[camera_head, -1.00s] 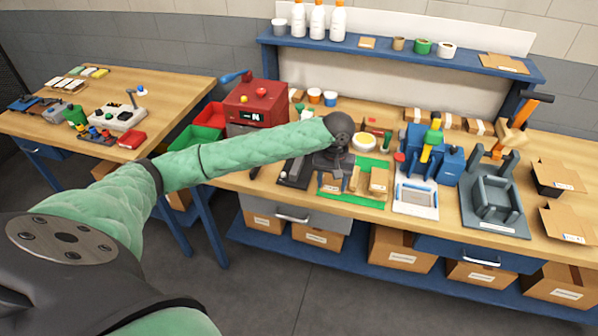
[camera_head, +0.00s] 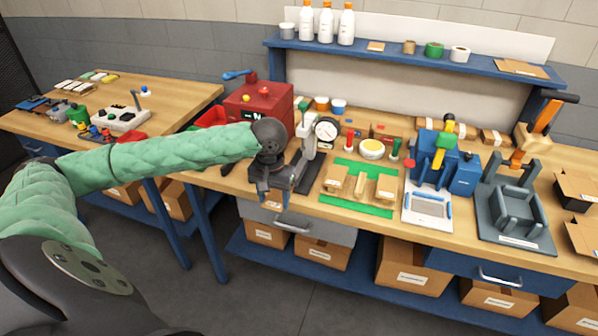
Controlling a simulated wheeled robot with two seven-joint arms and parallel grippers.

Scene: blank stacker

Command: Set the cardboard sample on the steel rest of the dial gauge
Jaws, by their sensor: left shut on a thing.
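My left gripper (camera_head: 277,202) is shut on the cardboard sample (camera_head: 272,198), a small tan piece that shows only partly between the dark fingers. It hangs in front of the bench's front edge in this view, and the height above the bench is hard to tell. The dial gauge (camera_head: 326,130) has a round white dial on a pale grey stand with a dark base, just right of and behind the gripper. The steel rest under the dial is too small to make out clearly. The sample is apart from the gauge's dial. My right gripper is not in view.
A green mat (camera_head: 346,206) with tan blocks lies right of the gauge. A red machine (camera_head: 262,105) stands behind my left wrist. A yellow-topped pot (camera_head: 371,149), a blue press (camera_head: 465,172) and a grey fixture (camera_head: 515,210) stand further right. A shelf (camera_head: 390,57) runs behind.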

